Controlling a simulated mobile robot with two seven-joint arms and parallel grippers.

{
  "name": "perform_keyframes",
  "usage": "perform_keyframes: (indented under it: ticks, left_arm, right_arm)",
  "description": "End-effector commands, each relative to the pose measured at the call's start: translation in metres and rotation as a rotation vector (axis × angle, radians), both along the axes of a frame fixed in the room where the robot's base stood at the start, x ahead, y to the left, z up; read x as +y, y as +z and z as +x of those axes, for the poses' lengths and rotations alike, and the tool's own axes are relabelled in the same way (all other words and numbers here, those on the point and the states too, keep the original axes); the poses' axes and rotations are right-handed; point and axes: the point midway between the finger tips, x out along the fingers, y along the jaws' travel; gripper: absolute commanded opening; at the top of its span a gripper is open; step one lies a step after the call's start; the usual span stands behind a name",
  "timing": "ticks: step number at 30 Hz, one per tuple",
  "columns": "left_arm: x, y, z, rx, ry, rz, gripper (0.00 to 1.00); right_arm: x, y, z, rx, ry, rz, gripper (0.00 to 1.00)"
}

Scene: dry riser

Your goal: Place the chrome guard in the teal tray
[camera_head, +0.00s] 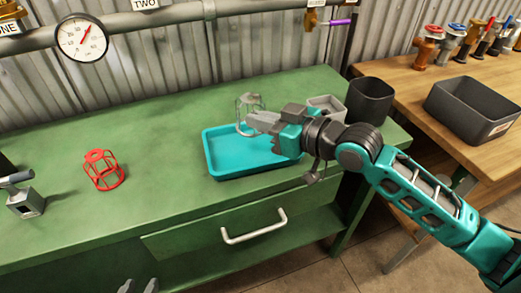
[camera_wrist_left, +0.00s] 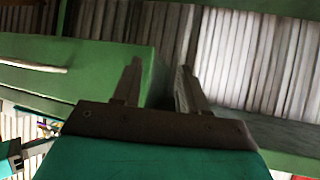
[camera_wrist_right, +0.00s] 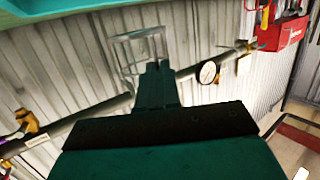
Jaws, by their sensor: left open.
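The chrome guard (camera_head: 247,103), a wire cage, is at the tips of my right gripper (camera_head: 256,125), over the teal tray (camera_head: 222,168). In the right wrist view the fingers (camera_wrist_right: 155,80) are closed together on the guard (camera_wrist_right: 140,38). The tray's teal surface (camera_wrist_right: 50,8) shows at the top there; I cannot tell if the guard touches it. The tray lies on the green bench, partly hidden by my right gripper. My left gripper (camera_head: 138,286) shows only its tips at the bottom of the head view; in the left wrist view its fingers (camera_wrist_left: 158,85) are apart and empty.
A red guard (camera_head: 103,170) stands on the green bench (camera_head: 150,130), left of the tray. A grey tool (camera_head: 25,200) is farther left. A grey container (camera_head: 325,108) and a dark bin (camera_head: 369,100) stand right of the tray. A drawer handle (camera_head: 253,228) sticks out in front.

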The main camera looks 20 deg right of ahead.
Motion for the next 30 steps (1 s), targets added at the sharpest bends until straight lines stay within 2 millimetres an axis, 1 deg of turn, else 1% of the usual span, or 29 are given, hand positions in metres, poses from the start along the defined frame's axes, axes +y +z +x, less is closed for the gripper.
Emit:
perform_keyframes:
  ticks: [1, 3, 8, 16, 21, 28, 30]
  left_arm:
    - [-0.002, -0.002, 0.001, -0.002, -0.005, -0.002, 0.43]
    - [-0.005, -0.001, 0.002, -0.005, -0.01, -0.007, 0.43]
    - [-0.006, 0.0, 0.005, -0.011, -0.013, -0.008, 0.43]
    - [-0.007, -0.007, 0.007, -0.011, -0.015, -0.01, 0.43]
    - [-0.008, -0.003, 0.008, -0.016, -0.016, -0.013, 0.43]
    - [-0.008, -0.005, 0.008, -0.017, -0.016, -0.013, 0.43]
    - [-0.008, -0.005, 0.008, -0.015, -0.016, -0.013, 0.43]
  right_arm:
    - [0.0, -0.011, 0.0, 0.002, 0.0, 0.001, 0.0]
    - [0.0, -0.019, 0.0, 0.001, 0.0, 0.002, 0.0]
    - [0.0, -0.027, 0.0, 0.0, 0.001, 0.002, 0.0]
    - [0.0, -0.065, 0.0, 0.001, 0.0, 0.0, 0.0]
    - [0.0, -0.065, 0.0, -0.002, 0.0, 0.001, 0.0]
    - [0.0, -0.069, 0.0, -0.001, 0.0, 0.001, 0.0]
    - [0.0, -0.069, 0.0, -0.001, 0.0, 0.001, 0.09]
